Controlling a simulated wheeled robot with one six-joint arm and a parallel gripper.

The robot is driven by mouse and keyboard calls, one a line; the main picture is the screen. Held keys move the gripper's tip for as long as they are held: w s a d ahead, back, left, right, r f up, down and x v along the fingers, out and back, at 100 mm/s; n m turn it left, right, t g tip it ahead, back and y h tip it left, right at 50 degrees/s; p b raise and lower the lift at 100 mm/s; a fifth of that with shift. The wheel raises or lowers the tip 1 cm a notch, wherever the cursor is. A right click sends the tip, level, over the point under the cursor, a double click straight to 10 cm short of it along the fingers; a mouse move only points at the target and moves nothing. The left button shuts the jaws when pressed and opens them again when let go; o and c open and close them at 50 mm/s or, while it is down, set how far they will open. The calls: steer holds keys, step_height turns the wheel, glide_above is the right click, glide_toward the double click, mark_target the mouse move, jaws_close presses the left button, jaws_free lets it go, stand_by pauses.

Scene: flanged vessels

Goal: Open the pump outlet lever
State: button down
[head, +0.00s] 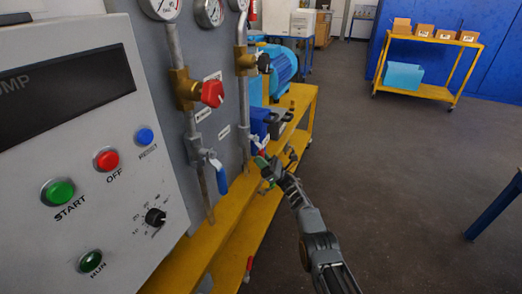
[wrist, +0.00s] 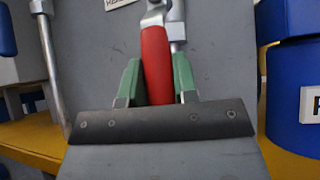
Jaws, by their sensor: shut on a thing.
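A red lever (wrist: 156,62) hangs down from a silver valve on a pipe in the wrist view. My gripper (wrist: 158,75) is shut on it, with one green finger on each side of the handle. In the head view my gripper (head: 266,164) is at the far pipe, low on the grey panel, and mostly hides the red lever there. A second lever with a blue handle (head: 219,177) hangs down on the nearer pipe, apart from my gripper. The label above the red lever is cut off, so I cannot read which valve it names.
A control box (head: 95,140) with buttons and a dial stands at the left. A red knob (head: 211,93) and gauges are on the pipes. A yellow bench (head: 215,240) runs below the panel. A yellow cart (head: 418,90) stands far right; the floor between is clear.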

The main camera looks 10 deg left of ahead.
steer(key=shift+d+f, duration=0.15)
steer(key=shift+d, duration=0.05)
stand_by(0.3)
steer(key=c, duration=1.3)
jaws_free()
steer(key=shift+o, duration=0.8)
steer(key=shift+w+d, duration=0.15)
steer(key=shift+o, duration=1.3)
steer(key=shift+a, duration=0.25)
steer(key=b+v, duration=0.2)
steer(key=v, duration=1.1)
steer(key=shift+d+f+b, duration=0.25)
steer(key=shift+d+b, duration=0.05)
steer(key=shift+b, duration=0.05)
